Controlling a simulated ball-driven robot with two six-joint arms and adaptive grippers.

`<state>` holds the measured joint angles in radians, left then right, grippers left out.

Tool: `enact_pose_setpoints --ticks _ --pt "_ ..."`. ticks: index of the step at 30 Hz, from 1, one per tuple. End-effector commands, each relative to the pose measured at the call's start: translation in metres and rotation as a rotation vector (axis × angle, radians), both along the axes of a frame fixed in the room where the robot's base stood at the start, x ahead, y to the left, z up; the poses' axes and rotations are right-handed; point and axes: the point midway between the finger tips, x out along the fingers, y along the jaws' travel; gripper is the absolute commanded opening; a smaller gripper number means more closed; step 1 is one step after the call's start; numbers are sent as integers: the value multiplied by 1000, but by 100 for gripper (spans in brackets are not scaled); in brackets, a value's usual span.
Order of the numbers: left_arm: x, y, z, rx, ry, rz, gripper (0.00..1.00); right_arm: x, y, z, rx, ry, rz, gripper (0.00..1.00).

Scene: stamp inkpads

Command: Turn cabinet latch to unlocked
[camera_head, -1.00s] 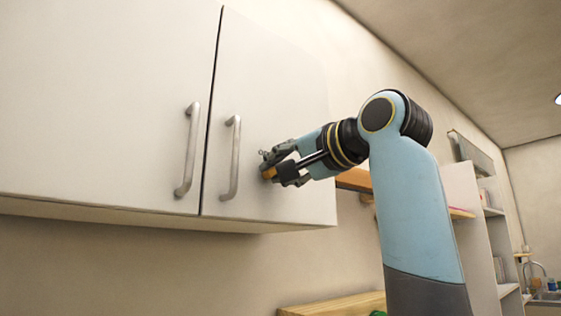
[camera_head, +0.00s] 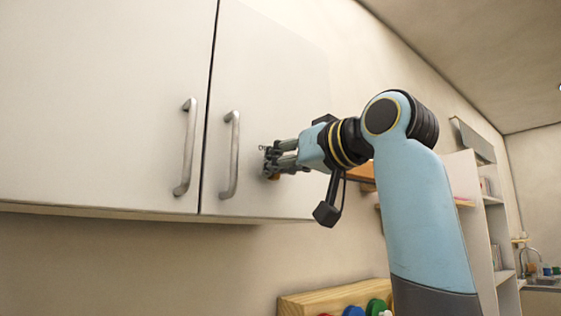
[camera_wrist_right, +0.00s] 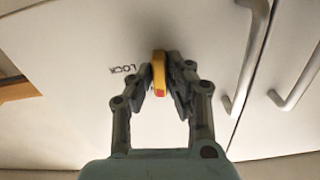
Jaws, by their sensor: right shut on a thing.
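The latch is a small yellow-orange piece with a red end on the right cabinet door. In the right wrist view the latch (camera_wrist_right: 159,72) stands between the fingertips, roughly upright in the picture. The word LOCK shows on the door to its left, upside down; a mark by the red end is mostly hidden by the fingers. My right gripper (camera_wrist_right: 160,78) is shut on the latch. In the head view the right gripper (camera_head: 270,163) is at the door right of the handles, with only a little orange of the latch (camera_head: 274,177) showing. My left gripper is not in view.
Two metal bar handles stand out from the doors, the left handle (camera_head: 187,148) and the right handle (camera_head: 230,155), close left of my gripper. A wooden rack (camera_head: 300,302) with coloured round things is below. Shelves (camera_head: 490,215) stand at the right.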

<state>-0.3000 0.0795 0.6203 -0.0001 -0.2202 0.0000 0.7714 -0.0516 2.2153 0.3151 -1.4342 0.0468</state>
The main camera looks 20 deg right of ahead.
Motion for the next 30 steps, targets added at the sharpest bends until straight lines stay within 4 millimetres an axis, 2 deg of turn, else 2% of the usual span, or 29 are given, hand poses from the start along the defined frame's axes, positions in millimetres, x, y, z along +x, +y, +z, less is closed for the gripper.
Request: enact_pose_setpoints --ticks 9,26,27,30 --pt "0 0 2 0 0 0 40 0 0 -1 -114 -39 0 0" --pt "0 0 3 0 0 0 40 0 0 -1 -138 -47 0 0" --pt "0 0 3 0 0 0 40 0 0 -1 -138 -48 0 19" --pt "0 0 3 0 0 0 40 0 0 -1 -138 -48 0 32"
